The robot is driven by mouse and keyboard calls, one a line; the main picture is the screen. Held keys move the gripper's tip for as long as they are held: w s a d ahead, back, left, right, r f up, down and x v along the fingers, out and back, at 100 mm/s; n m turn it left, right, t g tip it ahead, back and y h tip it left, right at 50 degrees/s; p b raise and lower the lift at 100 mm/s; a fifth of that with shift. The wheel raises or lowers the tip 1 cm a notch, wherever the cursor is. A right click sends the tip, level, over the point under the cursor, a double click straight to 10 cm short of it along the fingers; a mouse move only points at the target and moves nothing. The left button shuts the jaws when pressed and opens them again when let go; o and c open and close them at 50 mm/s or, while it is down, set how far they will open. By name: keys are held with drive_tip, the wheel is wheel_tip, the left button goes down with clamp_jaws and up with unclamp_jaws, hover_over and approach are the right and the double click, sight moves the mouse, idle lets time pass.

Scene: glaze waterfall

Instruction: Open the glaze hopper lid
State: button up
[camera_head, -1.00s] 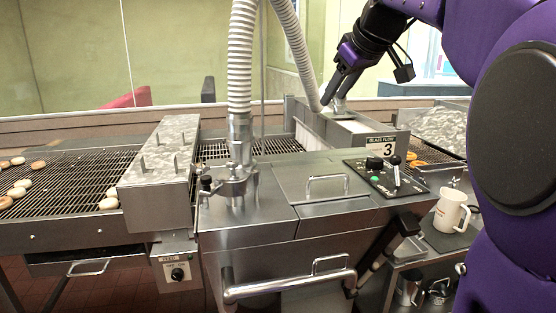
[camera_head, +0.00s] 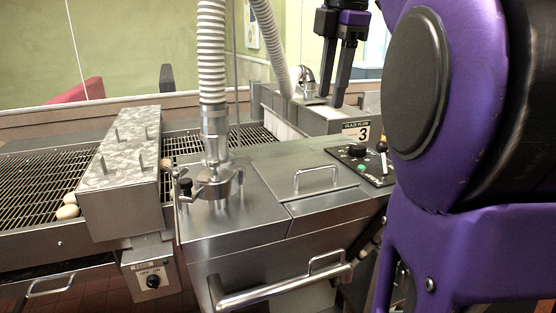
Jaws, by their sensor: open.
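The glaze hopper lid (camera_head: 316,189) is a flat steel panel on top of the hopper, lying shut. My gripper (camera_head: 331,101) hangs fingers down at the upper right, behind the hopper and near the glaze flow panel. Its two dark fingers are apart with nothing between them. The fingers are clear of the lid and its handle. My purple arm covers the right side of the view.
A clamp and hose (camera_head: 213,110) rise left of the lid. A front rail (camera_head: 285,288) crosses the hopper's front. The conveyor (camera_head: 37,173) runs left.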

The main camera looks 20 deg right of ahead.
sight(318, 170)
drive_tip(key=w+f+b, duration=0.1)
drive_tip(key=f, duration=0.3)
drive_tip(key=w+f+b, duration=0.1)
drive_tip(key=f, duration=0.4)
drive_tip(key=w+f+b, duration=0.1)
drive_tip(key=f+b, duration=0.1)
drive_tip(key=f, duration=0.3)
drive_tip(key=shift+a+f, duration=0.1)
drive_tip(key=shift+f, duration=0.1)
clamp_jaws()
idle(0.7)
